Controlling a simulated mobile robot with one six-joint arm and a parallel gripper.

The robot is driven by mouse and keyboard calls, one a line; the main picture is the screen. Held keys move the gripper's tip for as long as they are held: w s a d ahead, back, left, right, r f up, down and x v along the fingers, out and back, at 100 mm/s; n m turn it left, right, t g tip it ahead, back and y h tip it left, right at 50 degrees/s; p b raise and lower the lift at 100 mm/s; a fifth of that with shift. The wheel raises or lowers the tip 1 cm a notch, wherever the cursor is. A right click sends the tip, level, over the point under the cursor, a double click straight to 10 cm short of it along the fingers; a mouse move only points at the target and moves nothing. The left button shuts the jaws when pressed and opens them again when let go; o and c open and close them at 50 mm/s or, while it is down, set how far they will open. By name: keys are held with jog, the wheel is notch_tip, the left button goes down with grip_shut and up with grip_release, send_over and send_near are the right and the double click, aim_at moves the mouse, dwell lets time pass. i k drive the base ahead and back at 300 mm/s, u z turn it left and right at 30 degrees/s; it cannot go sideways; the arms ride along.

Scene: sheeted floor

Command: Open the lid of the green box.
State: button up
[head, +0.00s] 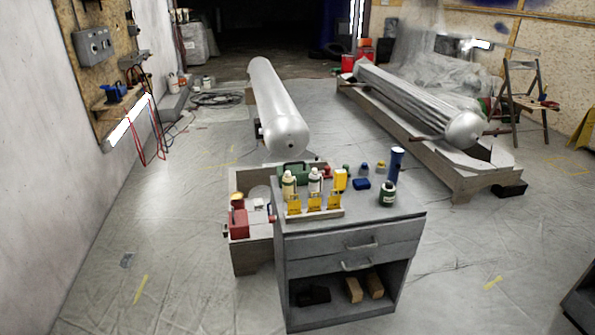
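A green box (302,172) sits at the back of the grey cabinet top (357,207), toward its left side. It is small in the head view and partly hidden behind bottles. I cannot make out whether its lid is open or shut. My gripper is not in view.
A rack with yellow items (314,204) and several bottles stand in front of the green box. A dark blue cylinder (396,165) and a dark green bottle (387,194) stand at the right. A lower wooden bench (247,248) adjoins the cabinet's left. Sheeted floor in front is clear.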

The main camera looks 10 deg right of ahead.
aim_at(299, 167)
jog(key=k, duration=1)
jog(key=u, duration=0.4)
jog(key=i, duration=1.3)
jog(key=u, duration=0.45)
jog(key=i, duration=0.95)
jog(key=z, duration=0.1)
